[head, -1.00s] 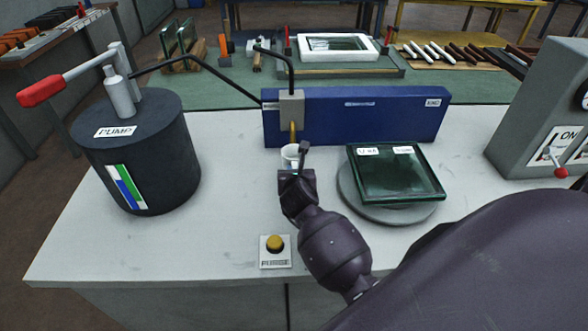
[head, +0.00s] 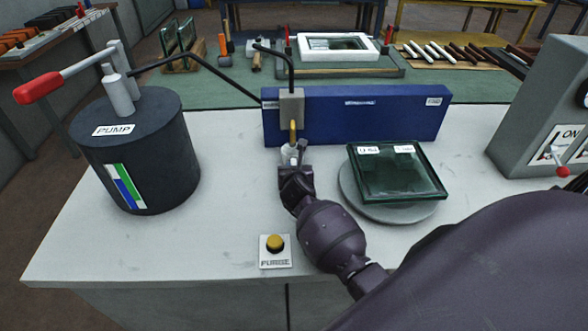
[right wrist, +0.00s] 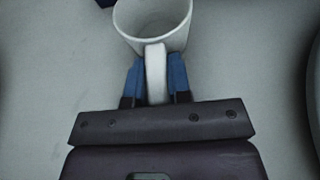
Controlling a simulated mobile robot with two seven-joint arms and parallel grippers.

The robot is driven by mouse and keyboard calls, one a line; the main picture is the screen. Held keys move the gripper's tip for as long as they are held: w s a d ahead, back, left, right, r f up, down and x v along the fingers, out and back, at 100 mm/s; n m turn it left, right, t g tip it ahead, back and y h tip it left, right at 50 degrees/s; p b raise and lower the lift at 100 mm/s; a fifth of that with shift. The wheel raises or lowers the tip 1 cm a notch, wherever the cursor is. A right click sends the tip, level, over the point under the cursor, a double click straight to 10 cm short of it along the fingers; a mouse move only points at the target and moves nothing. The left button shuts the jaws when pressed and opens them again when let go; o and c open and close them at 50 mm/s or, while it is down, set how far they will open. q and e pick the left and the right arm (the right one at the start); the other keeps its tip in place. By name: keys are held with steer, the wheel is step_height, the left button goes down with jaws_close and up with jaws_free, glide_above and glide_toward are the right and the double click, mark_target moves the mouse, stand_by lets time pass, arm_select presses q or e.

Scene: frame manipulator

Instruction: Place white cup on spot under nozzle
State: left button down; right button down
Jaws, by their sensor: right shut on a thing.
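The white cup (right wrist: 150,38) shows upright in the right wrist view, its handle between the two blue finger pads of my right gripper (right wrist: 156,85), which is shut on the handle. In the head view my right gripper (head: 296,158) is just in front of and below the brass nozzle (head: 293,131), which hangs from a grey block on the blue panel. There the cup (head: 288,152) is mostly hidden by the gripper. The spot under the nozzle is hidden, and I cannot tell if the cup touches the table. My left gripper is not in view.
The black pump drum (head: 140,150) with a red-handled lever stands at the left. A glass stack (head: 396,178) rests on a grey turntable at the right. The yellow purge button (head: 275,243) is in front. The blue panel (head: 380,115) stands behind. The table's left front is clear.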

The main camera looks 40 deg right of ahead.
steer(key=shift+f, duration=0.1)
steer(key=c, duration=1.1)
jaws_free()
steer(key=shift+o, duration=0.2)
steer(key=shift+r, duration=0.2)
steer(key=p+v, duration=0.1)
steer(key=v, duration=1.1)
steer(key=shift+f, duration=0.15)
